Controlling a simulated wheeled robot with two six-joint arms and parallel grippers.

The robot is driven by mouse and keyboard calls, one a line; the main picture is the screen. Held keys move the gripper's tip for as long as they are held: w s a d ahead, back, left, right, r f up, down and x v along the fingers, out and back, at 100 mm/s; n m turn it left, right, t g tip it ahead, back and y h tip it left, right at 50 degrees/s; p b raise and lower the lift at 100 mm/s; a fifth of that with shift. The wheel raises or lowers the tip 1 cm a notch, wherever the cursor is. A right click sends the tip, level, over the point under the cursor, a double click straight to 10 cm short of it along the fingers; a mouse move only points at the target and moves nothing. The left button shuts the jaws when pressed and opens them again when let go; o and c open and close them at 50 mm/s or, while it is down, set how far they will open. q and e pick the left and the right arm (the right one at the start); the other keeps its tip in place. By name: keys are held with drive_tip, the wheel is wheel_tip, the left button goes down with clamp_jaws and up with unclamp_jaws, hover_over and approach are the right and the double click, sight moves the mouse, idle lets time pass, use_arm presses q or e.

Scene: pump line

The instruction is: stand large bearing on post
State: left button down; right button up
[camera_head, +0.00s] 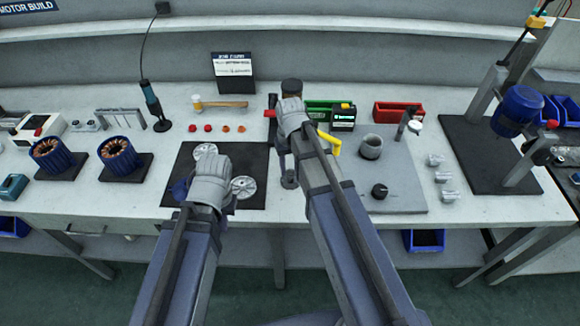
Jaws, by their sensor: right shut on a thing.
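My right gripper (289,106) is over the back middle of the bench, beside a dark upright column. Its wrist hides its fingers, so I cannot make out the thing it is shut on. A dark cylinder (291,86) shows just beyond it, and a small grey round piece (289,181) shows below it by the black mat's right edge. My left gripper (210,180) is low over the black mat (254,156); its fingers are hidden. Pale discs show on the mat behind it (205,151) and right of it (243,187). I cannot pick out the large bearing or the post with certainty.
Copper-wound blue stators (52,154) stand at left. Green (318,108) and red (398,111) bins are behind. A blue motor (517,110) is on a stand at far right.

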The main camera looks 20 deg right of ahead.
drive_tip(key=shift+f+b, duration=0.25)
drive_tip(key=shift+b, duration=0.05)
drive_tip(key=o, duration=1.2)
drive_tip(key=shift+o, duration=0.2)
drive_tip(key=shift+o, duration=0.9)
drive_tip(key=shift+r, duration=0.15)
wheel_tip(320, 180, up, 6)
drive_tip(key=p, duration=0.6)
